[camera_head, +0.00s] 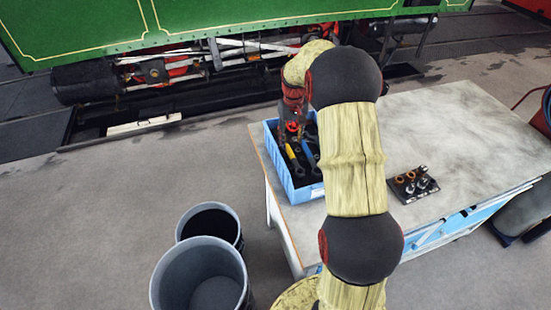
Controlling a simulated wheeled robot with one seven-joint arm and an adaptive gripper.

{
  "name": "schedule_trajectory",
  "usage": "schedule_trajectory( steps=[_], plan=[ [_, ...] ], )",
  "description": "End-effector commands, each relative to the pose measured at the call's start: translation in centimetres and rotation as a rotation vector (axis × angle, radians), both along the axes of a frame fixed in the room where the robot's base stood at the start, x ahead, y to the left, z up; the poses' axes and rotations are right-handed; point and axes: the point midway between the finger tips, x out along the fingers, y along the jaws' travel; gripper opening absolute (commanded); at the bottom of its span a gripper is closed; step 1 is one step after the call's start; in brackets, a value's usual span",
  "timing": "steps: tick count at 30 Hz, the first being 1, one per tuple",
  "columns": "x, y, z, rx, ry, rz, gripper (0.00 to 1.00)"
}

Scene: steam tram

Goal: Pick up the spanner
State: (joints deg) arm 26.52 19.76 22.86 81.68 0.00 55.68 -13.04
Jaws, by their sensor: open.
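A blue tray (279,168) stands on the left end of the workbench and holds several tools. One has a yellow handle (291,154) and a dark end. Another has a blue handle (308,152). Dark metal tools lie around them; the spanner is probably among these, but I cannot tell which one it is. My gripper (293,134) is over the back part of the tray, pointing down, open, with no object visible in it. My own arm hides the tray's right side and part of its contents, and the fingertips are small and hard to make out.
The workbench (451,125) has a clear top to the right. A dark holder with several sockets (412,186) stands near its front edge. Two grey bins (200,278) (209,219) stand on the floor at the left. The green tram (150,22) runs along the back.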

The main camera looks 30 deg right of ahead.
Motion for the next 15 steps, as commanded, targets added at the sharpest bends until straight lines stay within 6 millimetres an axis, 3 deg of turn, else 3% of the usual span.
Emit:
schedule_trajectory(
  steps=[15],
  plan=[
    [-0.2, -0.4, -5.0, 0.002, 0.003, -0.002, 0.42]
  ],
)
